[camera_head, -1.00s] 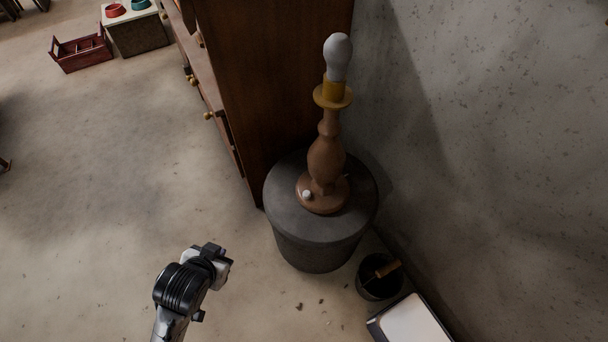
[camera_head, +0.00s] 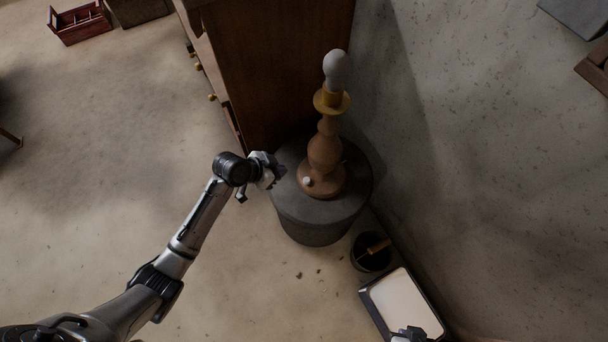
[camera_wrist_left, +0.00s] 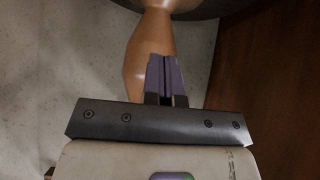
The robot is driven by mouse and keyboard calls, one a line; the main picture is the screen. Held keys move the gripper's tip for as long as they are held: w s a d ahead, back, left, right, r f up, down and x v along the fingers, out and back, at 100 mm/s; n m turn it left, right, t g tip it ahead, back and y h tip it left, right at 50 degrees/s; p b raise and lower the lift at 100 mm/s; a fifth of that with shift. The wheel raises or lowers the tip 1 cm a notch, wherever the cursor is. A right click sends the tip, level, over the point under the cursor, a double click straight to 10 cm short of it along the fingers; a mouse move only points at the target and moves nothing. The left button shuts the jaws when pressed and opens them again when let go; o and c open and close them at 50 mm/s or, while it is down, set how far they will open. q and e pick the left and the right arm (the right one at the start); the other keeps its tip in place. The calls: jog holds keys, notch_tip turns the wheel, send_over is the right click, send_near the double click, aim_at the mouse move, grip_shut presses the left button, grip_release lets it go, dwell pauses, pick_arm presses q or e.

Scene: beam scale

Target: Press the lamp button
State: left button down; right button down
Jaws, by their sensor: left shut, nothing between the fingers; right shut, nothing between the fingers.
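A brown turned-wood lamp (camera_head: 324,152) with a bare grey bulb (camera_head: 337,69) stands upright on a round dark drum (camera_head: 318,218). A small pale button (camera_head: 306,181) is on the left front of its base. My left gripper (camera_head: 279,171) is shut and empty, just left of the lamp base and close to the button; a small gap seems to remain. In the left wrist view, the shut fingers (camera_wrist_left: 166,76) overlap the lamp body (camera_wrist_left: 148,45); the button does not show. Part of my right gripper (camera_head: 410,333) shows at the bottom edge; its fingertips are not clear.
A wooden cabinet (camera_head: 278,65) with knobbed drawers stands behind the drum. A dark pot (camera_head: 371,252) and a pale-topped box (camera_head: 403,306) lie along the concrete wall, right of the drum. A red crate (camera_head: 79,23) is far left.

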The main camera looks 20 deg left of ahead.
dwell(0.3)
pick_arm(q)
jog(key=b, duration=0.4)
send_over(307, 178)
jog(key=s+a, duration=0.1)
jog(key=f, duration=0.7)
jog(key=shift+s+a+f, duration=0.15)
jog(key=shift+a+f, duration=0.05)
jog(key=shift+f, duration=0.1)
notch_tip(307, 178, down, 2)
jog(key=shift+s+a+f+b, duration=0.1)
jog(key=shift+b, duration=0.5)
jog(key=shift+s+f, duration=0.1)
jog(key=shift+f, duration=0.5)
jog(key=shift+f, duration=0.1)
